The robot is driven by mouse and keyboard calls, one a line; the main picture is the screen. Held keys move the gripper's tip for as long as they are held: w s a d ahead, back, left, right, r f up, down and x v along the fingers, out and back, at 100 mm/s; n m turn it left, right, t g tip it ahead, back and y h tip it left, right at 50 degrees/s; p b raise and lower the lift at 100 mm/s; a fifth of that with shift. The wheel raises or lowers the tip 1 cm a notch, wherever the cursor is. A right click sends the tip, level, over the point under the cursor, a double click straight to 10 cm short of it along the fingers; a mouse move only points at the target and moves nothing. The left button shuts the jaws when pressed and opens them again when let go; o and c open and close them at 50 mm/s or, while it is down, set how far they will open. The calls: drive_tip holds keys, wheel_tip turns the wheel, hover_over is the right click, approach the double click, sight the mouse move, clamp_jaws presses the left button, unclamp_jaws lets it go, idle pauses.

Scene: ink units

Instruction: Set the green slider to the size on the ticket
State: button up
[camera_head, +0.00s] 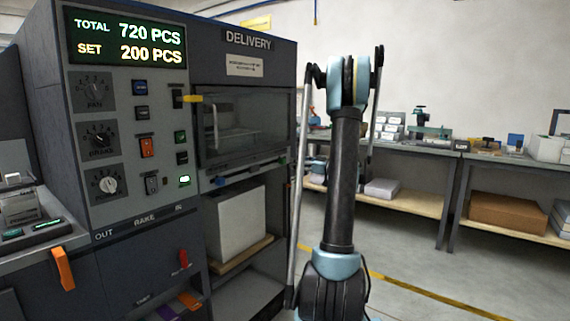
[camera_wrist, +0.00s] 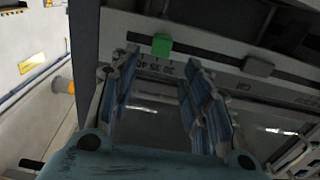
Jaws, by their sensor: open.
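The green slider (camera_wrist: 162,46) is a small green block on a pale rail in the wrist view. Printed scale numbers, seen turned over, lie just below it. My gripper (camera_wrist: 161,64) is open. Its two blue ribbed fingers point up the picture, one on each side of the slider's line, with nothing held. I cannot tell whether they touch the slider. My gripper does not show clearly there. No size ticket is readable.
A second, grey block (camera_wrist: 257,66) sits on the rail further right. The grey machine (camera_head: 150,215) has a display (camera_head: 128,42) reading TOTAL 720 PCS, SET 200 PCS, with knobs and switches below. A white box (camera_head: 235,222) stands under the window. A workbench (camera_head: 420,150) stands behind.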

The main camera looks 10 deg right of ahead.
sight(285, 160)
drive_tip(key=x, duration=0.8)
drive_tip(key=shift+d, duration=0.1)
clamp_jaws()
